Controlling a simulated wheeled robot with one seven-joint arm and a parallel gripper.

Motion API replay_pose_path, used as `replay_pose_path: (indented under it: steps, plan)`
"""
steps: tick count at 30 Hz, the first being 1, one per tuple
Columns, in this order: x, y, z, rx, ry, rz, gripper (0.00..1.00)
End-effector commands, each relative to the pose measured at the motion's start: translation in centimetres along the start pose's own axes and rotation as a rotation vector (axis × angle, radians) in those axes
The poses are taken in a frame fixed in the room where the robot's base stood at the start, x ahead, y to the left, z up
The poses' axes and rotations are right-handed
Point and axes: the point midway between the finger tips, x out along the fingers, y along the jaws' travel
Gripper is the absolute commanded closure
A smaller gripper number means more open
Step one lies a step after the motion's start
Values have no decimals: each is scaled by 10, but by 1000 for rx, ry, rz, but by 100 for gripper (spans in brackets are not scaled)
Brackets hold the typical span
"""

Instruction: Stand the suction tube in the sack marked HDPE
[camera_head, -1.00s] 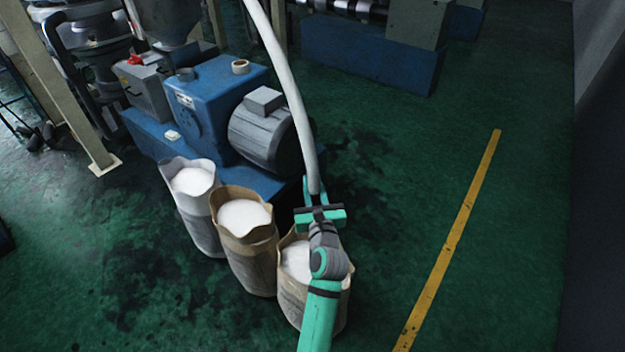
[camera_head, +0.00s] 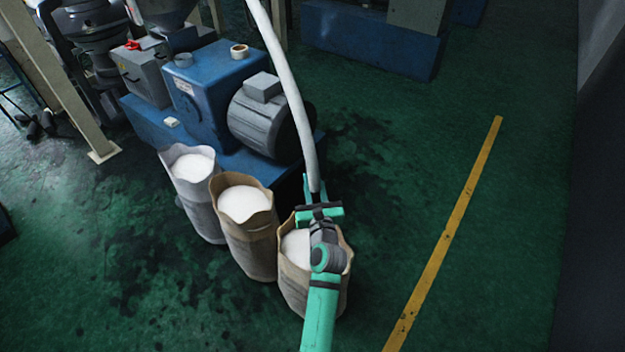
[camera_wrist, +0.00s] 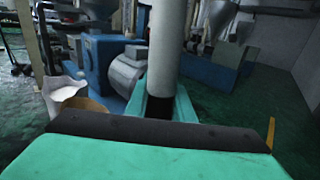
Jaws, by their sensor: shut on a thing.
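The suction tube (camera_head: 290,95) is a long pale tube that runs down from the top of the head view into my gripper (camera_head: 318,208). My gripper is shut on its lower part, above the far rim of the rightmost sack (camera_head: 294,290). The tube also rises through the wrist view (camera_wrist: 163,50), with a dark section at the jaws. Its lower end is hidden by my gripper. Three open sacks of white granules stand in a row: a white sack (camera_head: 203,215), a brown middle sack (camera_head: 250,250) and the brown rightmost one. I cannot read any marking on them.
A blue machine (camera_head: 205,105) with a grey motor (camera_head: 262,125) stands right behind the sacks. A beige post (camera_head: 75,100) stands at the left. The green floor is clear on the right, around a yellow line (camera_head: 450,225).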

Motion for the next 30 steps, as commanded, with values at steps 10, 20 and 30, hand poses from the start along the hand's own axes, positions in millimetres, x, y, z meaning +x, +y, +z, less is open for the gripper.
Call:
replay_pose_path:
  steps: [10,20,30]
  plan:
    - [0,0,1,1,-3,0,69]
    - [0,0,-2,0,2,1,57]
    - [-26,1,-2,-4,3,3,57]
